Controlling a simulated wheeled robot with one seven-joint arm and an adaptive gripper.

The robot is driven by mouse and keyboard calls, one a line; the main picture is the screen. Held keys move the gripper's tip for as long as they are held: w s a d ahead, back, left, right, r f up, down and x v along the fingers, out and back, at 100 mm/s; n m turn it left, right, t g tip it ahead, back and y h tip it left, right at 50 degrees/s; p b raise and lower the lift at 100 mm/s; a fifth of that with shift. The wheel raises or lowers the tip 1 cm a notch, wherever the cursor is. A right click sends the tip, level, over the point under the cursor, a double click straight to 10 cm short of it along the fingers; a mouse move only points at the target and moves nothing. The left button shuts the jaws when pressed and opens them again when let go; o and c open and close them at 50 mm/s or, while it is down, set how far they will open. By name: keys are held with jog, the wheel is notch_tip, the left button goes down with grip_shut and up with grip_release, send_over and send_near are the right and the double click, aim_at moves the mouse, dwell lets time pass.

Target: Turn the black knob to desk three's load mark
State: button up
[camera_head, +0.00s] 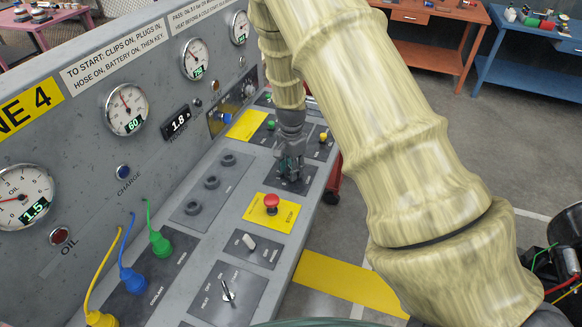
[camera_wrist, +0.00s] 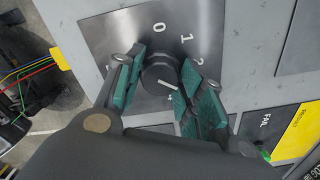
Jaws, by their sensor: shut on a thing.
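The black knob (camera_wrist: 158,72) sits on a dark dial plate (camera_wrist: 105,35) in the wrist view. Marks 0, 1 and 2 run round its upper right side, and a mark that looks like 4 shows below it. In the head view my gripper (camera_head: 290,163) is down at the far part of the sloping console and hides the knob.
A red stop button (camera_head: 271,202) on a yellow plate, a white switch (camera_head: 248,241) and coloured plugs (camera_head: 158,242) stand nearer on the console. Gauges (camera_head: 126,108) line the panel marked 4.

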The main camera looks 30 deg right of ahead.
dwell(0.4)
jog(key=o, duration=1)
notch_tip(320, 180, up, 12)
dwell(0.7)
